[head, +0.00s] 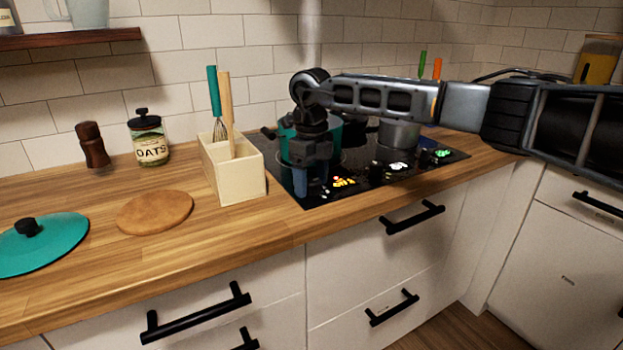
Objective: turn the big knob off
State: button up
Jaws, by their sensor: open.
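My gripper (312,186) points down over the front left of the black cooktop (355,190), its fingers apart with nothing visible between them. Lit control marks show along the cooktop's front edge: red-yellow ones (342,183) just right of my gripper, white ones (397,168) in the middle and green ones (441,155) at the right. The knobs are dark and small here. I cannot tell which is the big knob; my gripper may hide one. Whether the fingers touch anything is unclear.
A teal pot (331,133) stands behind my gripper, with a metal pot (399,135) to its right. A cream utensil box (236,178) stands close left of the cooktop. Oats jar (150,140), round board (155,212) and teal lid (42,245) are further left.

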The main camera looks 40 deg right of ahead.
jog(key=shift+c, duration=0.4)
jog(key=c, duration=1)
jog(key=shift+n, duration=0.4)
jog(key=n, duration=0.3)
jog(key=shift+b, duration=0.35)
jog(key=n, duration=0.4)
jog(key=shift+a+n, duration=0.1)
jog(key=shift+n, duration=0.2)
jog(key=n, duration=0.4)
jog(key=shift+s+b, duration=0.1)
jog(key=shift+b, duration=0.25)
jog(key=shift+n, duration=1.7)
